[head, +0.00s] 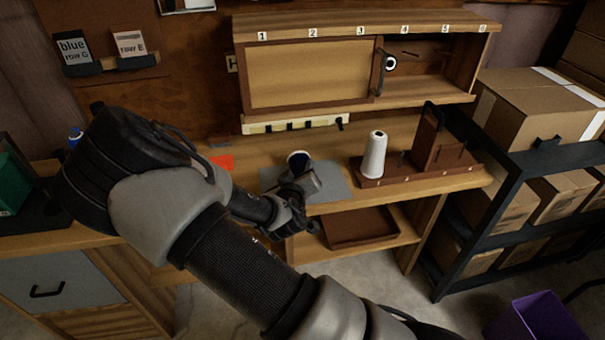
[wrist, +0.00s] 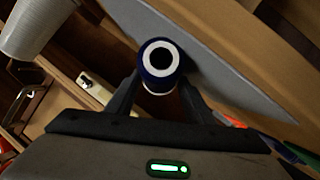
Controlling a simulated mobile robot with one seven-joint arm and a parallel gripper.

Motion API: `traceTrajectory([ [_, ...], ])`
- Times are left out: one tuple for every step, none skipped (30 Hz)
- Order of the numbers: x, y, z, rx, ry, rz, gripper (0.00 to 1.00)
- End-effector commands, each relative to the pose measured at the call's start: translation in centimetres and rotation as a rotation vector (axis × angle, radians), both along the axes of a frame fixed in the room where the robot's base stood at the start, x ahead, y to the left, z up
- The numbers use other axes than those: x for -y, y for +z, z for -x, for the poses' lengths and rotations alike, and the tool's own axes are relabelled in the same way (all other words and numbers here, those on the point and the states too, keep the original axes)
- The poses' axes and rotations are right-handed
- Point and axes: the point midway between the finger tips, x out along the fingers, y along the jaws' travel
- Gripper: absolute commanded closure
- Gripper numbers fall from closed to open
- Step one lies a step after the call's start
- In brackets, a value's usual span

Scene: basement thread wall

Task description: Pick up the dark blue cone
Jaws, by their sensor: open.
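The dark blue cone (head: 298,158) stands on the grey mat (head: 335,187) on the bench, partly hidden behind my gripper. In the wrist view the dark blue cone (wrist: 151,84) shows end-on, with a white ring around a dark hole. My gripper (head: 303,178) is over the mat at the cone. In the wrist view the fingers of my gripper (wrist: 160,82) are apart, one on each side of the cone. I cannot tell whether either finger touches it.
A white cone (head: 375,156) stands on a wooden rack (head: 445,178) right of the mat. An orange card (head: 222,162) lies left. Shelving (head: 480,207) with boxes stands right.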

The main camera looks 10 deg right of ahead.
Motion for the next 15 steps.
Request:
traceTrajectory([
  [-0.02, 0.01, 0.01, 0.000, 0.000, 0.000, 0.53],
  [-0.02, 0.01, 0.01, 0.000, 0.000, 0.000, 0.58],
  [-0.02, 0.01, 0.02, 0.000, 0.000, 0.000, 0.64],
  [-0.02, 0.01, 0.03, 0.000, 0.000, 0.000, 0.69],
  [-0.03, 0.00, 0.03, 0.000, 0.000, 0.000, 0.74],
  [-0.03, 0.01, 0.02, 0.000, 0.000, 0.000, 0.81],
  [-0.03, 0.04, 0.01, 0.001, 0.000, 0.000, 0.83],
  [-0.03, 0.04, 0.01, 0.001, 0.000, 0.000, 0.87],
  [-0.03, 0.04, 0.01, 0.001, 0.000, 0.000, 0.87],
  [-0.03, 0.05, 0.02, 0.001, 0.000, 0.000, 0.87],
  [-0.03, 0.05, 0.02, 0.001, 0.000, 0.000, 0.87],
  [-0.03, 0.06, 0.02, 0.001, 0.000, 0.000, 0.87],
  [-0.04, 0.13, 0.02, 0.001, 0.000, 0.000, 0.87],
  [-0.04, 0.27, 0.01, 0.001, 0.000, -0.001, 0.87],
  [-0.06, 0.59, 0.00, 0.002, 0.001, -0.001, 0.87],
])
